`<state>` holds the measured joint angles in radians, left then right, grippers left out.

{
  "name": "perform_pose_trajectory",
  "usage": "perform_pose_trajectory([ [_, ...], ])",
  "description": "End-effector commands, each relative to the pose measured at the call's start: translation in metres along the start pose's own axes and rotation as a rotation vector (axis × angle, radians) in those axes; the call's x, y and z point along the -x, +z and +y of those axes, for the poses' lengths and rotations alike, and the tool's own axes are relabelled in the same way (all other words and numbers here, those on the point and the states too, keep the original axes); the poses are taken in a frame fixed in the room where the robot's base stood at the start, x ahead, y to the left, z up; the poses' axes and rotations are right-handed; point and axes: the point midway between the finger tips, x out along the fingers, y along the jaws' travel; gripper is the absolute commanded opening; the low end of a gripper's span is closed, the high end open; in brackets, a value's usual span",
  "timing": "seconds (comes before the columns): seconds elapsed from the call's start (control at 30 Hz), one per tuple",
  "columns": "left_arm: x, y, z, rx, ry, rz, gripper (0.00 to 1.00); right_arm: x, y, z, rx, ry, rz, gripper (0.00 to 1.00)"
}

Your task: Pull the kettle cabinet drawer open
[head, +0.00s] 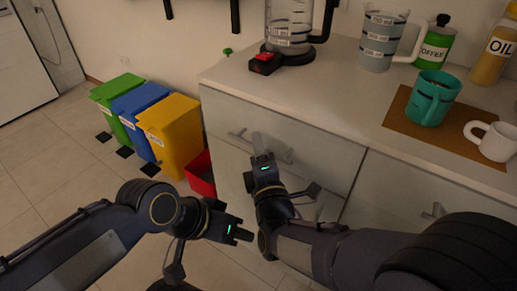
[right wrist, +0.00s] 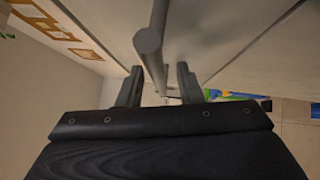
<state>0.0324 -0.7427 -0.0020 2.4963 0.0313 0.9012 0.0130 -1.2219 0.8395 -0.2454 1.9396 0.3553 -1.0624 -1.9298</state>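The kettle (head: 290,22) stands on its base at the back left of the counter. Below it is the pale front of the kettle cabinet drawer (head: 325,150), which looks shut, with a grey bar handle (head: 238,135). My right gripper (head: 262,148) is at this handle and covers part of it. In the right wrist view the handle bar (right wrist: 149,45) runs between the two fingers of my right gripper (right wrist: 160,85). The fingers stand apart, with gaps on both sides of the bar. My left gripper (head: 245,234) hangs lower, away from the drawer; its finger opening is unclear.
Green (head: 112,92), blue (head: 138,103) and yellow (head: 172,130) bins stand on the floor at left, with a red box (head: 201,175) beside the cabinet. The counter (head: 345,75) holds a measuring jug (head: 380,45), mugs and bottles. Another handle (head: 433,212) is at lower right.

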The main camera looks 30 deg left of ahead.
Motion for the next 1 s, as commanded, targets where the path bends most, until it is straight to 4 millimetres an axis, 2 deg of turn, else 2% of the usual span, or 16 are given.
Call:
perform_pose_trajectory([
  [0.27, -0.0002, 0.0002, -0.0001, 0.000, 0.000, 0.000, 0.36, -0.0023, -0.0002, -0.0001, 0.000, -0.001, 0.001, 0.33],
  [0.53, -0.0002, 0.0001, -0.0001, 0.000, 0.000, 0.000, 0.36, -0.0021, -0.0002, 0.0000, -0.001, -0.001, 0.001, 0.00],
  [1.0, -0.0004, 0.0002, -0.0002, 0.000, 0.000, 0.000, 0.36, 0.0000, -0.0025, 0.0002, -0.001, -0.001, 0.002, 0.00],
])
